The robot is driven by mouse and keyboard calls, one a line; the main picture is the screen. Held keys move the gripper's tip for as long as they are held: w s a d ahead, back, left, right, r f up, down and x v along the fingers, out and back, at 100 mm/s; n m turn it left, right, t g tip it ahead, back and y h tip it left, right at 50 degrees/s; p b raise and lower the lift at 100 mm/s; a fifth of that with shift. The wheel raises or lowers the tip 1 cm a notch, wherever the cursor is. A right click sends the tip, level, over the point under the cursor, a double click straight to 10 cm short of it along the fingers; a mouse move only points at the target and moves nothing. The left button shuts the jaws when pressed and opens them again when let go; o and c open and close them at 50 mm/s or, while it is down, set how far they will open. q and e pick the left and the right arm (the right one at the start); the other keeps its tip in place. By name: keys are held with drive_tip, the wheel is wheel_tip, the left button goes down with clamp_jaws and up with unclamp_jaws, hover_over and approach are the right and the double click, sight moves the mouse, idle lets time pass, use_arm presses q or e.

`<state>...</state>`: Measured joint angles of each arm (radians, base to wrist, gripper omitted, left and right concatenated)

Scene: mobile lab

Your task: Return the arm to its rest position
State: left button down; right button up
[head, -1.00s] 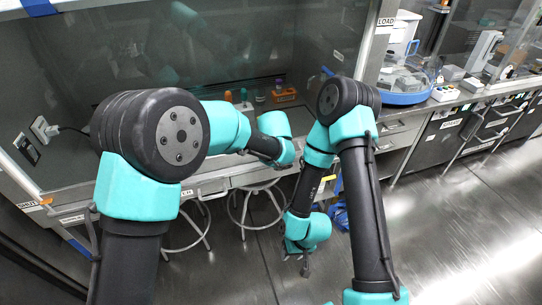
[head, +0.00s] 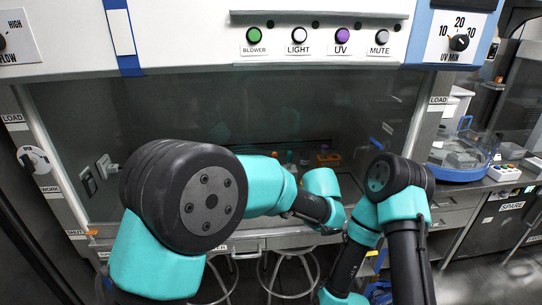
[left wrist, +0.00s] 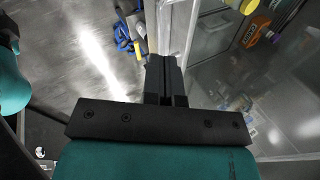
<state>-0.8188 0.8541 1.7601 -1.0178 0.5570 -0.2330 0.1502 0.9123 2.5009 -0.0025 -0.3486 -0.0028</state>
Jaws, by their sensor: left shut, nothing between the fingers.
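My left arm (head: 268,186) reaches from the left in the head view, bent in front of the hood. Its gripper is hidden behind the wrist there. In the left wrist view my left gripper (left wrist: 164,64) shows as two dark fingers together, with nothing between them. My right arm (head: 405,205) hangs down at the right in the head view. Its lower teal link runs off the bottom edge, and the right gripper is out of view.
The fume hood's glass front (head: 250,115) is behind the arms, under a panel with several buttons (head: 299,36) and a dial (head: 459,42). An orange rack (head: 328,159) shows inside. Stools (head: 290,270) stand below. A blue tub (head: 460,160) is on the right counter.

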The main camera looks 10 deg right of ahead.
use_arm(q)
drive_tip(key=s+a+f+n+g+h, duration=0.25)
drive_tip(key=a+f+n+g, duration=0.45)
drive_tip(key=a+f, duration=1.55)
drive_tip(key=s+a+f+n+t, duration=0.1)
drive_tip(key=s+a+f+n, duration=0.3)
drive_tip(key=s+a+n, duration=0.4)
drive_tip(key=s+a+f+n+t, duration=0.1)
drive_tip(key=s+a+f+n, duration=0.4)
drive_tip(key=s+a+n, duration=0.3)
drive_tip(key=s+a, duration=0.3)
drive_tip(key=a, duration=0.4)
drive_tip(key=shift+s+a+f, duration=0.25)
drive_tip(key=shift+a+f, duration=0.05)
drive_tip(key=shift+a, duration=0.05)
